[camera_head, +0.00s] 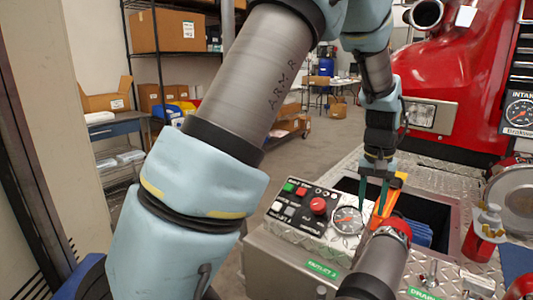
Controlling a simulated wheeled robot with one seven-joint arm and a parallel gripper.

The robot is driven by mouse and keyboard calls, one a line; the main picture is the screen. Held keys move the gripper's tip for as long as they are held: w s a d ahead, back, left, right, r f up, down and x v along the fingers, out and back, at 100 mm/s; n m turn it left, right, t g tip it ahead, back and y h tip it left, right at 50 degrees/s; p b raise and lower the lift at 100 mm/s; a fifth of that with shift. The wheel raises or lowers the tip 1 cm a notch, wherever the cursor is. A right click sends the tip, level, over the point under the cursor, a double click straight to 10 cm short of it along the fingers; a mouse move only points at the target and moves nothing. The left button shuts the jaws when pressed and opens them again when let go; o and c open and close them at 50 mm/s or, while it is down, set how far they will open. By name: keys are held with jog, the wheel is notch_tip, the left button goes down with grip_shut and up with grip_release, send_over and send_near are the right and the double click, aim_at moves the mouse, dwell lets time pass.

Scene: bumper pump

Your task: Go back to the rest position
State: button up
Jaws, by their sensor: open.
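My arm crosses the head view from the lower left to the top and comes down on the right. My gripper (373,194) hangs there with its narrow green fingers pointing down and apart. It appears empty. It is over the edge between the control panel (285,215) and a dark recessed bin (432,212). A round gauge (347,220) shows just below the fingertips. An orange forked item (391,203) is close behind the right finger; I cannot tell whether they touch.
The panel has red and green buttons (317,206). Behind are a red machine body (455,75) and a shelf with cardboard boxes (165,30). Open floor lies between.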

jog(key=w+a+r+n, duration=0.1)
jog(key=w+a+n, duration=0.1)
jog(key=a, duration=1.6)
jog(key=s+a+n, duration=0.1)
jog(key=s+a, duration=0.2)
jog(key=a, duration=0.5)
jog(key=s+a+n+t, duration=0.1)
jog(key=s+a, duration=0.3)
jog(key=a, duration=0.4)
jog(key=shift+s+a+f, duration=0.2)
jog(key=shift+s+f, duration=0.05)
jog(key=shift+f, duration=0.1)
